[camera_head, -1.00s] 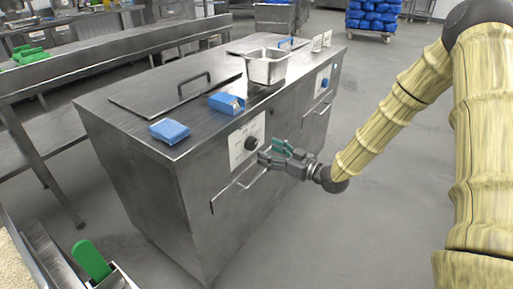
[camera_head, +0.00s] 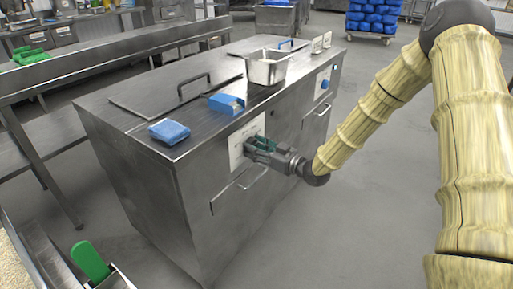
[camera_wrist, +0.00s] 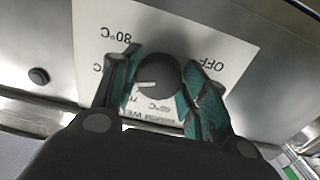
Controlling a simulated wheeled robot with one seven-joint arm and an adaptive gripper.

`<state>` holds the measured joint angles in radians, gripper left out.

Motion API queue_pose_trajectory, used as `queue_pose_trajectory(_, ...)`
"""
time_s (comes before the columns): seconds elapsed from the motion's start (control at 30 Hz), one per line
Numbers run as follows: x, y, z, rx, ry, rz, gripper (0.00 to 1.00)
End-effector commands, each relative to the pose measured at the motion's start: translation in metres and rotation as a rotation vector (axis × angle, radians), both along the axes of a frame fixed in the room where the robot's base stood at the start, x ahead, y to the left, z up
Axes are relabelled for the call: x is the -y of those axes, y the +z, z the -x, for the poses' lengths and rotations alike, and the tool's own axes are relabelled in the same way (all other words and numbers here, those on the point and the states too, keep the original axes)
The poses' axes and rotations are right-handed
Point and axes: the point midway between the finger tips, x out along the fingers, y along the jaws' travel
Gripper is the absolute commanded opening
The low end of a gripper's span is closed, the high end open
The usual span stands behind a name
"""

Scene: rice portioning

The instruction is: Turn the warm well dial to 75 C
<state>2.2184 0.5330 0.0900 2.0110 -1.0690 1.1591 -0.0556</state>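The warm well dial (camera_wrist: 160,72) is a round black knob on a white label plate (camera_wrist: 225,30) on the steel front. Its white mark points to the left in the wrist view. The plate reads 80°C at upper left, OFF at right and 65°C below the dial; other print is partly hidden by my fingers. My gripper (camera_wrist: 160,85) has its green-padded fingers on either side of the dial, open around it; whether the pads touch it is unclear. In the head view my gripper (camera_head: 259,147) is at the plate (camera_head: 240,150) and mostly hides the dial.
A steel handle (camera_head: 252,178) sits below the plate.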

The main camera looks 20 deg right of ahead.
Motion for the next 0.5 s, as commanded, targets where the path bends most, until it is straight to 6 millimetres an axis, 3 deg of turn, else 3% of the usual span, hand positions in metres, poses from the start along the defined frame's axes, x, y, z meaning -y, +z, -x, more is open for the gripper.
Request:
queue_pose_trajectory(0.1,0.0007,0.0001,-0.0004,0.0,-0.002,0.0,0.21)
queue_pose_trajectory(0.5,0.001,0.001,-0.0004,-0.063,-0.002,-0.08,0.21)
